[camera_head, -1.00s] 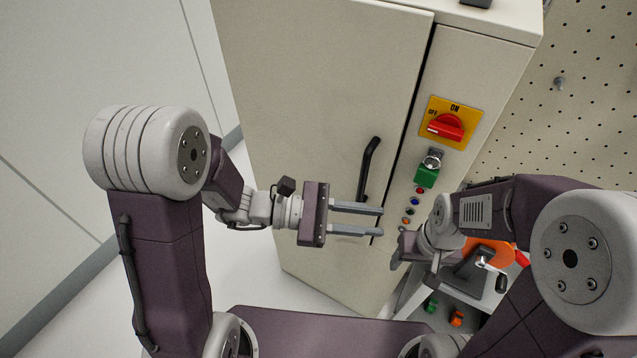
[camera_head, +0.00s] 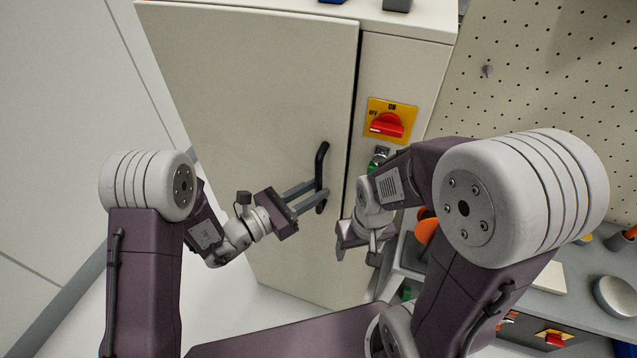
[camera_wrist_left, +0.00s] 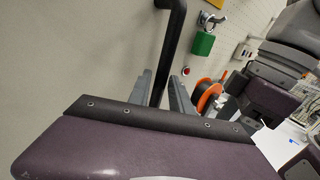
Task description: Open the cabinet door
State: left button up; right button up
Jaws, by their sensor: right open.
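The beige cabinet door (camera_head: 250,110) looks shut, with a dark seam along its right edge. Its black bar handle (camera_head: 322,160) is upright near that edge. My left gripper (camera_head: 317,194) reaches the lower part of the handle from the left. In the left wrist view the handle (camera_wrist_left: 172,40) passes between its two fingers, which stand apart on either side; firm contact is not visible. My right gripper (camera_head: 358,238) is open and empty, in front of the cabinet's lower right side, apart from the door.
Right of the door, a fixed panel carries a red rotary switch (camera_head: 387,124) on a yellow plate. A green padlock (camera_wrist_left: 203,43) hangs below it, partly hidden by my right arm in the head view. A pegboard (camera_head: 540,80) and cluttered shelf stand at right.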

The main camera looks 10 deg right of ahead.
pick_arm(q)
jog(key=shift+x, duration=0.75)
grip_shut()
dwell(0.9)
